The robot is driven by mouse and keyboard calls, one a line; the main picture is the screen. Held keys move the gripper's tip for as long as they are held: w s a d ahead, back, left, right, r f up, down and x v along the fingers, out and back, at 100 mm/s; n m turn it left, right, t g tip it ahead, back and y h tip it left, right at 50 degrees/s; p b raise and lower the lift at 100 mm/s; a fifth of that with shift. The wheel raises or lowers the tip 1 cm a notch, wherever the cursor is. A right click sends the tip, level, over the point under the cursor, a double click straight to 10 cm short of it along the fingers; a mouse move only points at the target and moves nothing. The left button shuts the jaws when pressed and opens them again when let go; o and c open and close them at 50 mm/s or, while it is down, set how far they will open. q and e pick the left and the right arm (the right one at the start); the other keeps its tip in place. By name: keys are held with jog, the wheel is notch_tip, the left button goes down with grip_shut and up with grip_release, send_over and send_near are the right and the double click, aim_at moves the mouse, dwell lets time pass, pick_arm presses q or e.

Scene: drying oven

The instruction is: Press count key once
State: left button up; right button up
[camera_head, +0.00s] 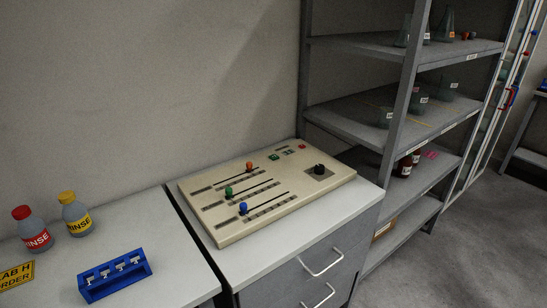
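A cream control panel (338,173) lies on a grey drawer cabinet. Along its far right edge are small keys: a green key (274,157), another small key (288,152) that looks greenish, and a red key (302,147). Their labels are too small to read, so I cannot tell which is the count key. The panel also has an orange slider knob (249,166), a green slider knob (228,191), a blue slider knob (243,208) and a black knob (319,169). Neither of my grippers is in view.
The cabinet (300,255) has drawer handles on its front. On the left bench (180,265) stand a red-capped bottle (32,235), a yellow-capped bottle (75,218) and a blue rack (115,280). A grey shelf unit (345,120) with glassware stands right. Space above the panel is clear.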

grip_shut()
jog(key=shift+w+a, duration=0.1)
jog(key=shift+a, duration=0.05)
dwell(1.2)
